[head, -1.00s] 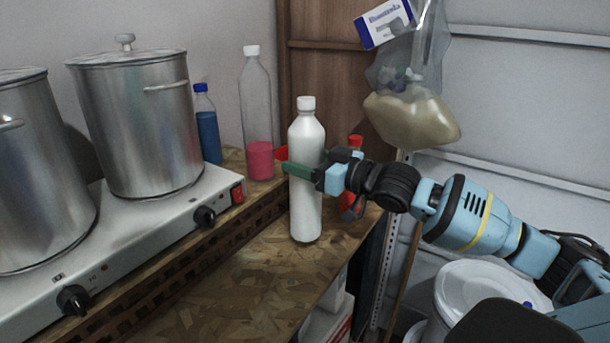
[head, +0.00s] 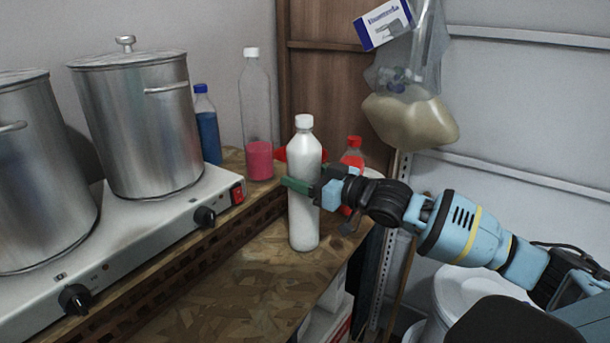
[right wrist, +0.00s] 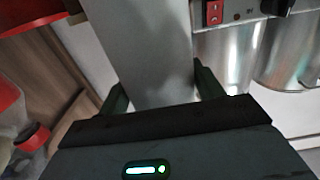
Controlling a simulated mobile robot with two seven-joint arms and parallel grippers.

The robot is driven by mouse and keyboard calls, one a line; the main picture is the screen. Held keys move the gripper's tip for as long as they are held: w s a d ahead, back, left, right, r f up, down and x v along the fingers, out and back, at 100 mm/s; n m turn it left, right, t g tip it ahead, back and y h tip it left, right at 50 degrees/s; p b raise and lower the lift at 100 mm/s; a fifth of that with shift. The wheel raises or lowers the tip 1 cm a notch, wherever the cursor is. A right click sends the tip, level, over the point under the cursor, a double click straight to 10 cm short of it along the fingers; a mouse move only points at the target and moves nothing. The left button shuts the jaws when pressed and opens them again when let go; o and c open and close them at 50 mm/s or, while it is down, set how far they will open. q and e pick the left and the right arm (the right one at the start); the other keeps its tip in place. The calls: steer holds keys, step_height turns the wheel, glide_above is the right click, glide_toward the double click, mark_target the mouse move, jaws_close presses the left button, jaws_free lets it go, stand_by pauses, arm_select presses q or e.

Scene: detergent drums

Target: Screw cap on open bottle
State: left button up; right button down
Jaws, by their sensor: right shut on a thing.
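A white bottle (head: 304,222) with a white cap (head: 303,122) on its top stands upright at the front of the wooden worktop in the head view. My right gripper (head: 303,187) is shut on the bottle's middle from the right. One green finger crosses its near side and the other is hidden behind it. In the right wrist view the bottle's pale body (right wrist: 163,50) lies between the two fingers. No bottle without a cap shows clearly. My left gripper is not in view.
A red-capped bottle (head: 353,153) stands behind my right gripper. A pink-filled bottle (head: 259,150) and a blue bottle (head: 208,135) stand at the back. Two steel pots (head: 135,125) sit on a hotplate (head: 150,232) at left. The worktop's front (head: 240,285) is clear.

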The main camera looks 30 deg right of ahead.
steer(key=shift+r, duration=0.15)
steer(key=shift+c, duration=1.3)
jaws_free()
steer(key=shift+f, duration=0.25)
steer(key=shift+r, duration=0.2)
steer(key=shift+v, duration=1.35)
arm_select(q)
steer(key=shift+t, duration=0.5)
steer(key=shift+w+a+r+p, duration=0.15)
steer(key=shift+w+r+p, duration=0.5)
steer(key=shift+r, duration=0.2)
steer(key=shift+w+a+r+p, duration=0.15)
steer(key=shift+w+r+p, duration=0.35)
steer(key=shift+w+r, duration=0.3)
arm_select(e)
steer(key=v, duration=0.9)
steer(key=shift+s+f, duration=0.1)
steer(key=shift+s, duration=0.05)
